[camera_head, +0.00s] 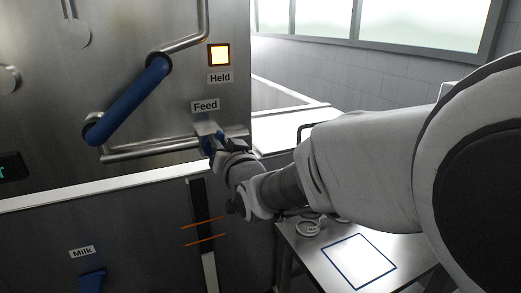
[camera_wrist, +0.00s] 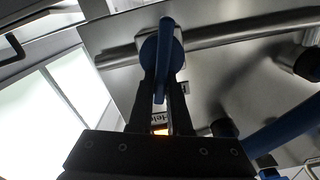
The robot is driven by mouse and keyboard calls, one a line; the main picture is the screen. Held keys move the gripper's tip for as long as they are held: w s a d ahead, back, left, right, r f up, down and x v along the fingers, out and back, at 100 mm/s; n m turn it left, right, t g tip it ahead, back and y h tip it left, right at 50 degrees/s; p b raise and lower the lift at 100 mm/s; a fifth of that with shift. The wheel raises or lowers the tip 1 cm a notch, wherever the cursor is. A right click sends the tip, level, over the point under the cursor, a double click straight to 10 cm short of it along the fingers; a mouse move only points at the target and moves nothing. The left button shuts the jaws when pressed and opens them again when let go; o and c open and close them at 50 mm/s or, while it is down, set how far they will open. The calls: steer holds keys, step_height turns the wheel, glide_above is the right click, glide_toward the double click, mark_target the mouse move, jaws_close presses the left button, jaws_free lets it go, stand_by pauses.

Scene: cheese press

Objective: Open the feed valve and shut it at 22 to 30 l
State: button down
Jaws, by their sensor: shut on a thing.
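The feed valve (camera_head: 207,145) has a blue lever under the "Feed" label (camera_head: 205,106), mostly hidden by my gripper (camera_head: 215,149) in the head view. In the wrist view the blue lever (camera_wrist: 166,42) lies between the two dark fingers of my gripper (camera_wrist: 162,85), which is shut on it. There the lever looks roughly crosswise to the steel pipe (camera_wrist: 215,38). The upright level gauge (camera_head: 198,200) is dark above and white below. The white column (camera_head: 210,272) ends a little below the lower of two orange marks (camera_head: 205,239). No litre figures are readable.
The square "Held" lamp (camera_head: 219,54) glows. A thick blue handle (camera_head: 128,100) is at upper left, and a blue "Milk" part (camera_head: 92,281) at lower left. A steel table (camera_head: 315,262) with a blue outlined square stands at lower right. A dark display is cut off at left.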

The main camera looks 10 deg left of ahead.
steer(key=shift+w+d+f+m+b, duration=0.1)
steer(key=shift+f+m+b, duration=0.05)
steer(key=shift+m+b, duration=0.45)
steer(key=shift+d+f+m+b, duration=0.1)
steer(key=shift+m+b, duration=0.45)
steer(key=shift+m, duration=0.05)
steer(key=shift+r, duration=0.1)
steer(key=c, duration=0.9)
jaws_free()
steer(key=shift+o, duration=0.2)
steer(key=b+v, duration=0.1)
steer(key=v, duration=1.6)
steer(key=shift+d, duration=0.2)
steer(key=shift+d, duration=0.1)
